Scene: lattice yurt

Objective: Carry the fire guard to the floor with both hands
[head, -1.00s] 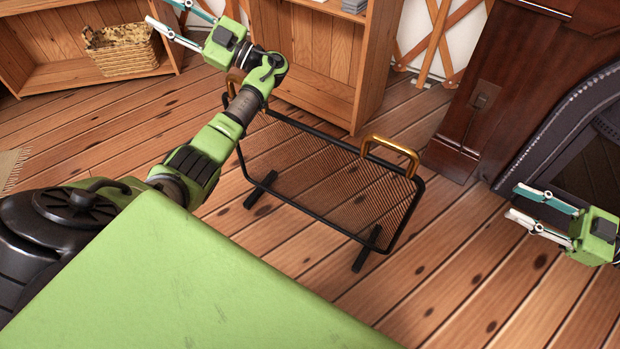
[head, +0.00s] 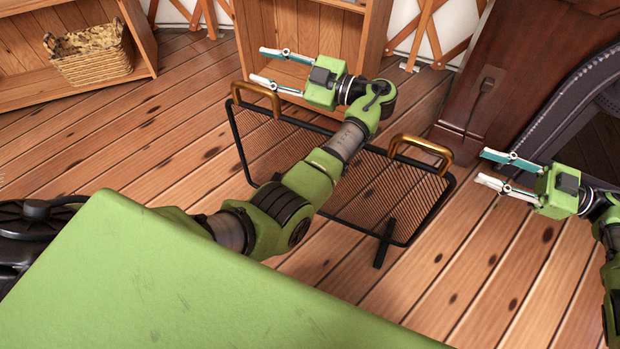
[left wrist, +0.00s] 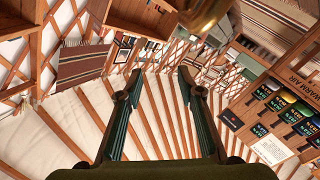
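The fire guard (head: 385,190), a black framed mesh panel on feet, stands upright on the plank floor in the head view. It has a left brass handle (head: 258,88) and a right brass handle (head: 420,143) on its top edge. My left gripper (head: 258,65) is open and empty, close to the left handle in the picture; I cannot tell the height between them. My left forearm hides part of the mesh and the left foot. My right gripper (head: 481,166) is open and empty, right of the guard. The left wrist view shows the open left fingers (left wrist: 160,72) and a blurred brass bar (left wrist: 205,14).
A wooden shelf (head: 310,45) stands close behind the guard. A low shelf with a wicker basket (head: 90,55) is at the upper left. A dark wooden surround (head: 500,75) and a dark arched opening are at the right. The floor in front of the guard is bare.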

